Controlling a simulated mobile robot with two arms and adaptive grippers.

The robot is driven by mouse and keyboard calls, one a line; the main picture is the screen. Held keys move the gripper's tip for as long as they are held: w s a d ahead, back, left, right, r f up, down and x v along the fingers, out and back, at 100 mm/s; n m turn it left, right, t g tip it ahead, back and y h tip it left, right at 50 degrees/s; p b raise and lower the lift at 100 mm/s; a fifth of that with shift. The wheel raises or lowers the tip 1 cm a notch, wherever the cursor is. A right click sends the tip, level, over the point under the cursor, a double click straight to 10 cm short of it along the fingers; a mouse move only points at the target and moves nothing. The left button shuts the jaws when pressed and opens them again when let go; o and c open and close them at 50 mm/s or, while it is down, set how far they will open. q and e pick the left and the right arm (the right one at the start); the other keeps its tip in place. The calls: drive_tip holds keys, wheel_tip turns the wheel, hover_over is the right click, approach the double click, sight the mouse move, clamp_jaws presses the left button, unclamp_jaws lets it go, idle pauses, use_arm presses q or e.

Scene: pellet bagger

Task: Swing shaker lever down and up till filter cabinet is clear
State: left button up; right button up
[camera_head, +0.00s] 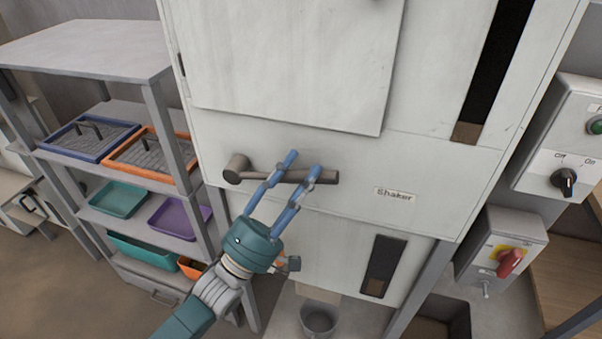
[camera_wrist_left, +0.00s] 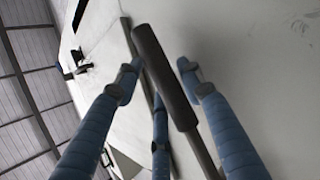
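The shaker lever (camera_head: 262,175) is a brown-grey bar on the pale filter cabinet (camera_head: 430,165). It runs about level from a round hub at the left to a thicker grip at the right, beside a "Shaker" label (camera_head: 394,194). In the left wrist view the lever's dark grip (camera_wrist_left: 165,75) lies between the open fingertips (camera_wrist_left: 159,68), with a gap on each side. My right gripper is not in view.
A shelf rack (camera_head: 85,48) with trays and bins stands at the left. A switch box with a black knob (camera_head: 563,181) and one with a red knob (camera_head: 510,261) are at the right. Two dark slots show brown at their bottoms. A grey bucket (camera_head: 318,319) stands below.

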use_arm(q)
drive_tip(key=shift+f, duration=0.1)
drive_tip(key=v, duration=1.2)
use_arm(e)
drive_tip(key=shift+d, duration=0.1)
